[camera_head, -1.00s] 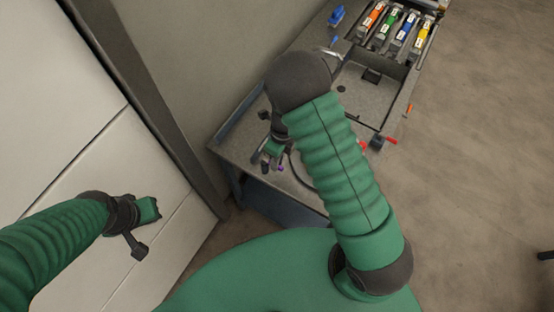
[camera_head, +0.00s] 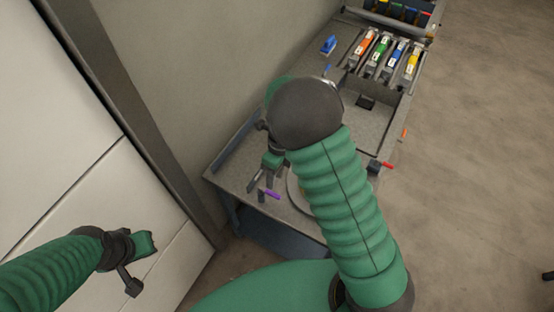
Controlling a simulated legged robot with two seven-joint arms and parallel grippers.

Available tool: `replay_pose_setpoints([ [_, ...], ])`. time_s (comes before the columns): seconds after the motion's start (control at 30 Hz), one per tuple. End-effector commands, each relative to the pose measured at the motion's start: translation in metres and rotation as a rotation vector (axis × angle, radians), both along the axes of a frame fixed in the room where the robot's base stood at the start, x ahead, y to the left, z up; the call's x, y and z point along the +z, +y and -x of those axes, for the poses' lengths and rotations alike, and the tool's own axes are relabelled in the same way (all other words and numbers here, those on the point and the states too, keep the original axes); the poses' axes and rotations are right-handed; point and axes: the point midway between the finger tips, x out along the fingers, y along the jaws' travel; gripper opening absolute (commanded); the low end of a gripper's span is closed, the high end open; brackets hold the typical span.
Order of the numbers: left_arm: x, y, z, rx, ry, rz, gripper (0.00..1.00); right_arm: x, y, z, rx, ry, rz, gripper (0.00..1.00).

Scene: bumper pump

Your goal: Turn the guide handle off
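My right arm comes up through the middle of the view. Its gripper (camera_head: 264,182) hangs over the near left part of the bench, with its dark fingers apart and nothing seen between them. A small purple handle (camera_head: 272,194) is just below the fingertips; I cannot tell whether they touch. A red handle (camera_head: 388,165) sticks out from the bench's right edge, beyond my arm. I cannot tell which one is the guide handle. My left gripper (camera_head: 152,243) is at the lower left, away from the bench; its finger opening cannot be made out.
The grey bench (camera_head: 228,178) stands against the wall. Orange, green, blue and yellow units (camera_head: 384,55) sit in a row at its far end. A blue item (camera_head: 328,45) lies near them. A round ring is partly hidden by my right arm.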

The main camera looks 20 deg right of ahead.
Motion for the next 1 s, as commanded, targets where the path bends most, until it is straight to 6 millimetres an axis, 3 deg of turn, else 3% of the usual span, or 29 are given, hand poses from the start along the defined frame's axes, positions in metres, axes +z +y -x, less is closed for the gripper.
replay_pose_setpoints([
  [0.2, -0.007, 0.000, 0.000, 0.000, 0.000, 0.000, 0.00, 0.061, -0.010, -0.009, 0.001, -0.005, 0.000, 0.37],
  [0.4, -0.010, 0.000, 0.000, 0.000, 0.000, 0.000, 0.00, 0.091, -0.015, -0.012, 0.000, 0.000, 0.000, 0.37],
  [0.9, -0.010, 0.000, 0.000, 0.000, 0.000, 0.000, 0.00, 0.095, -0.016, -0.012, 0.002, 0.000, 0.000, 0.37],
  [1.0, -0.015, 0.000, 0.000, 0.000, 0.000, 0.000, 0.00, 0.089, -0.017, -0.007, 0.078, -0.018, -0.004, 0.37],
])
